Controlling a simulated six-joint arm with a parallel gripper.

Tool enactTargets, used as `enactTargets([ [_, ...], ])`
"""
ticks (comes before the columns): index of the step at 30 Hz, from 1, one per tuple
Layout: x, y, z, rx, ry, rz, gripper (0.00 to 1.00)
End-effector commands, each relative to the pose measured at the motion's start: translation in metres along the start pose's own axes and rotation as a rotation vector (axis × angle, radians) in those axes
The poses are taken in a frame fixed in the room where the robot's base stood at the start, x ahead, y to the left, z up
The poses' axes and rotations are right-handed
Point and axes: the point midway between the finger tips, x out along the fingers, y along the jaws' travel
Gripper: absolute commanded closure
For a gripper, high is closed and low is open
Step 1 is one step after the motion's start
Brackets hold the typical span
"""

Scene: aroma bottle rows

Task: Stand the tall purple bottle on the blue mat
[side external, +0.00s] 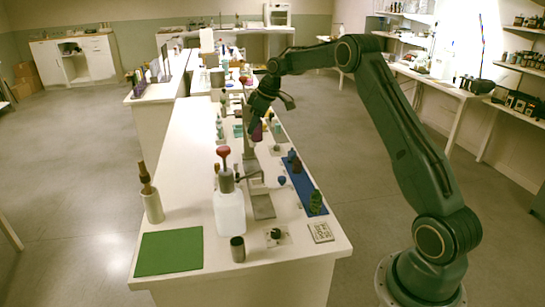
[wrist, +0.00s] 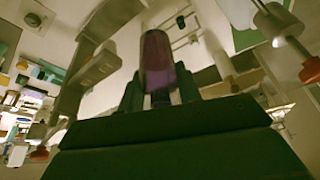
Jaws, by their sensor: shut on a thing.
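A tall purple bottle (side external: 257,132) hangs below my gripper (side external: 257,116), above the white bench. It also shows in the wrist view (wrist: 157,62), where the fingers of my gripper (wrist: 160,92) sit on both sides of it. My gripper is shut on it. The bottle looks close to upright in the side view. The long blue mat (side external: 303,184) lies along the right side of the bench, nearer the camera than the bottle. A green bottle (side external: 316,203) stands at its near end and small dark bottles (side external: 293,158) stand toward its far end.
A metal stand (side external: 263,205) rises left of the blue mat. A white bottle (side external: 229,212), a dark cup (side external: 237,249), a patterned tile (side external: 320,232) and a green mat (side external: 168,252) lie nearer the camera. The blue mat's middle looks bare.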

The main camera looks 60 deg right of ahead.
Motion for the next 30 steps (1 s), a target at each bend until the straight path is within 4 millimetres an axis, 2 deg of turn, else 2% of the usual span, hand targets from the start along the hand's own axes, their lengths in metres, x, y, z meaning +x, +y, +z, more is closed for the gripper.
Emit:
enactTargets([
  [4,-0.003,0.002,0.007,0.002,0.000,0.001,0.96],
  [8,-0.010,0.006,0.022,0.003,-0.001,0.002,0.96],
  [15,-0.029,0.013,0.074,0.005,-0.004,0.002,0.96],
  [24,-0.054,0.007,0.145,0.005,-0.003,0.002,0.96],
  [30,-0.063,0.000,0.172,0.003,0.000,0.002,0.96],
])
